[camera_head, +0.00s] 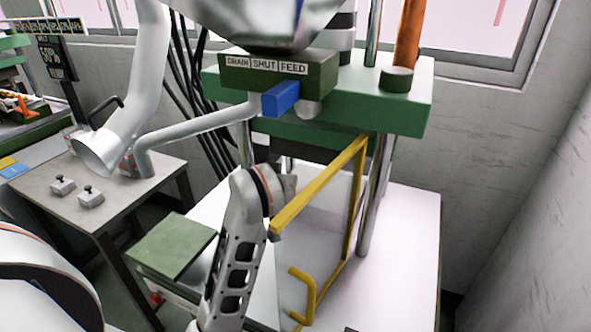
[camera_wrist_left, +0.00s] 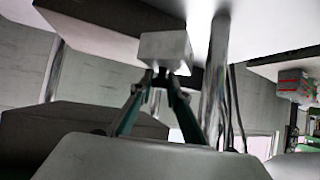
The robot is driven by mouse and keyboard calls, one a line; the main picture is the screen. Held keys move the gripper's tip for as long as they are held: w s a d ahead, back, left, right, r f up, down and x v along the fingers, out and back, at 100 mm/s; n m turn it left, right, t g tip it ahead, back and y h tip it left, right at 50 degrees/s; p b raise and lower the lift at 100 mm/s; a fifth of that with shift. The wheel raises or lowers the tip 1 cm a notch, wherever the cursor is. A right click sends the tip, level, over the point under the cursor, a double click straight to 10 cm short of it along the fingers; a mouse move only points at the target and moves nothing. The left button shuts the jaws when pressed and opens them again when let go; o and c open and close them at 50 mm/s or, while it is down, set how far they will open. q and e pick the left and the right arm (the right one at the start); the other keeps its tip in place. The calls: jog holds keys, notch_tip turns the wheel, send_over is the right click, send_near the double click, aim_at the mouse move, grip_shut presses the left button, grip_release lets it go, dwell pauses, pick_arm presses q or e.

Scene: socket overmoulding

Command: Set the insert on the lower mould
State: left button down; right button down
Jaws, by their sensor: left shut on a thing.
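My left gripper (camera_wrist_left: 160,80) shows in the left wrist view, its fingers closed on the small stem of a pale grey block, the insert (camera_wrist_left: 165,46). That view appears upside down, with the windows low in the picture. A dark block (camera_wrist_left: 105,32) at its top looks like the lower mould. The insert overlaps its edge in the picture, and I cannot tell whether they touch. Another dark block (camera_wrist_left: 75,135) at the lower left looks like the upper mould. In the head view my left arm reaches into the press, where its fingertips and the insert are hidden. My right gripper is not in view.
A yellow guard frame (camera_head: 318,187) crosses close by my left wrist. Chrome columns (camera_head: 373,200) carry the green press plate (camera_head: 415,105). A blue handle (camera_head: 281,99) sticks out beneath the DRAIN, SHUT, FEED label. Two knobbed blocks (camera_head: 91,199) sit on the side table (camera_head: 115,207).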

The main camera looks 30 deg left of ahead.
pick_arm(q)
jog(key=w, duration=0.3)
jog(key=shift+w+r, duration=0.1)
jog(key=shift+w, duration=0.15)
jog(key=shift+w+a, duration=0.1)
jog(key=shift+w, duration=0.45)
jog(key=w, duration=0.3)
jog(key=shift+a, duration=0.1)
jog(key=shift+w+p, duration=0.25)
jog(key=shift+p, duration=0.15)
jog(key=shift+s, duration=0.1)
jog(key=shift+f, duration=0.25)
jog(key=shift+f, duration=0.1)
jog(key=c, duration=1.9)
grip_release()
